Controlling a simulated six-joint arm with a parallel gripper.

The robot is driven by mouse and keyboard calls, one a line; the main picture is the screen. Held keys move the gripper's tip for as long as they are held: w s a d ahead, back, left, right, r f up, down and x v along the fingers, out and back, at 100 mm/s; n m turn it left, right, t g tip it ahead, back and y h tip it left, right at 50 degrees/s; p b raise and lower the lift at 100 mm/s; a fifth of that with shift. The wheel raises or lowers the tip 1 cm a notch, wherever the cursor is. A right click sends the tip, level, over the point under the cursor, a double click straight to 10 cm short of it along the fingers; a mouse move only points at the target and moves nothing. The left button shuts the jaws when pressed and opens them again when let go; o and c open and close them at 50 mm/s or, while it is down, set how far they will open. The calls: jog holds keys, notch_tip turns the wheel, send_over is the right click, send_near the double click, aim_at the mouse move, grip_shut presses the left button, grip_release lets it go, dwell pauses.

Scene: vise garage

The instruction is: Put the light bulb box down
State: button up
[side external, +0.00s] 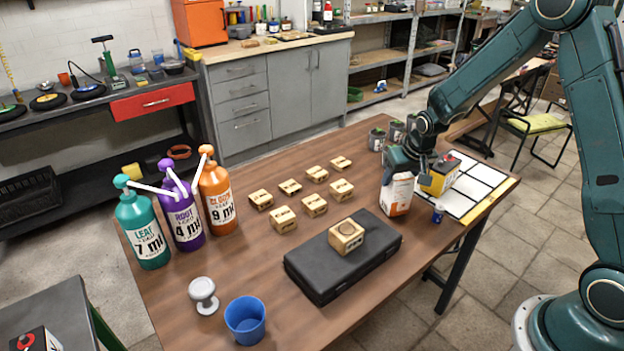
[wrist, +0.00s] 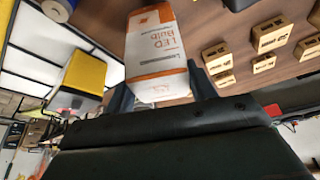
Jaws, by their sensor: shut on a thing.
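The light bulb box (side external: 397,195) is white with orange and is upright at the right part of the wooden table. In the wrist view the box (wrist: 157,45) shows its "LED Bulb" label. My gripper (side external: 403,170) reaches it from above and is shut on its upper end. In the wrist view the gripper's dark fingers (wrist: 160,88) lie on either side of the box. The box's bottom is at or very close to the table top; I cannot tell whether it touches.
A yellow and black box (side external: 440,177) stands close right of the light bulb box, on a white gridded board (side external: 474,186). A small blue bottle (side external: 438,213) is near its front. A black case (side external: 330,271) bearing a wooden block (side external: 346,236) lies to the left, with several wooden blocks (side external: 314,205) behind.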

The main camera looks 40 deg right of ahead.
jog(key=shift+f, duration=0.25)
jog(key=shift+f, duration=0.15)
jog(key=o, duration=1.2)
jog(key=shift+v, duration=6.15)
